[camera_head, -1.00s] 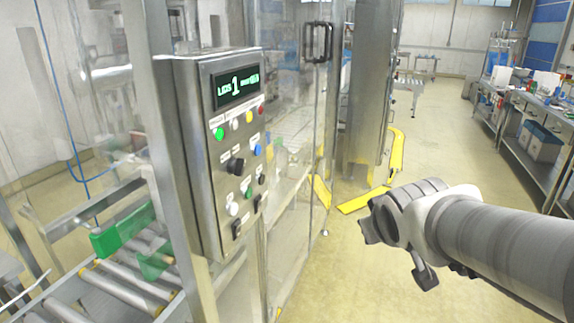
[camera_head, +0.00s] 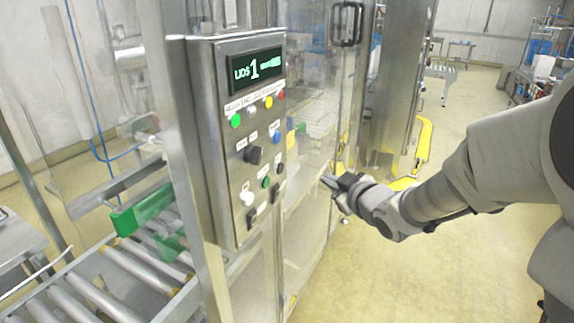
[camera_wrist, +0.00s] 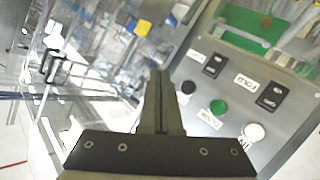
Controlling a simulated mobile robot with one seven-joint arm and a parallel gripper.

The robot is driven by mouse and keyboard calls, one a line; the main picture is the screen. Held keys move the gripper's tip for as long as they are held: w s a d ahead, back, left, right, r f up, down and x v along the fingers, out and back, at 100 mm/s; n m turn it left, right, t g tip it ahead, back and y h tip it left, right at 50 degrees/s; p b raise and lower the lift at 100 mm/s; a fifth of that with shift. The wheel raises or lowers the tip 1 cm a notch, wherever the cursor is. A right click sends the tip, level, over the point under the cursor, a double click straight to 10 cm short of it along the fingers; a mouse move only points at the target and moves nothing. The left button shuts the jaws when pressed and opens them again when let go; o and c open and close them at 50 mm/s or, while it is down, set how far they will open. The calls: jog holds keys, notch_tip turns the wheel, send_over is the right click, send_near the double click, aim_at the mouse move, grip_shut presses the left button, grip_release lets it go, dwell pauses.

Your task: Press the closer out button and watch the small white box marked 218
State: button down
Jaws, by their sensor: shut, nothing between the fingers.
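A grey control panel (camera_head: 220,165) stands upright at the left of centre in the head view. Its lower row has a white button (camera_head: 247,198), a green button (camera_head: 265,183) and a black button (camera_head: 279,169). The labels are too small to tell which is the closer out button. In the wrist view the black button (camera_wrist: 187,88), green button (camera_wrist: 218,107) and white button (camera_wrist: 252,132) show right of the fingers. My gripper (camera_head: 326,181) is shut and empty, right of the panel and apart from it. I see no white box marked 218.
Above are a lit display (camera_head: 257,69), a green button (camera_head: 235,121), a red button (camera_head: 281,96), a black knob (camera_head: 253,155) and a blue button (camera_head: 276,138). A roller conveyor (camera_head: 95,290) lies left. Clear machine panels stand behind.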

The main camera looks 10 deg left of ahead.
aim_at(280, 168)
jog(key=w+a+b, duration=0.3)
jog(key=a+b, duration=0.2)
jog(key=a, duration=0.3)
jog(key=shift+a, duration=0.15)
dwell(0.4)
jog(key=shift+a+b, duration=0.1)
jog(key=shift+b, duration=0.25)
dwell(1.5)
jog(key=shift+w+a, duration=0.1)
jog(key=shift+a, duration=0.2)
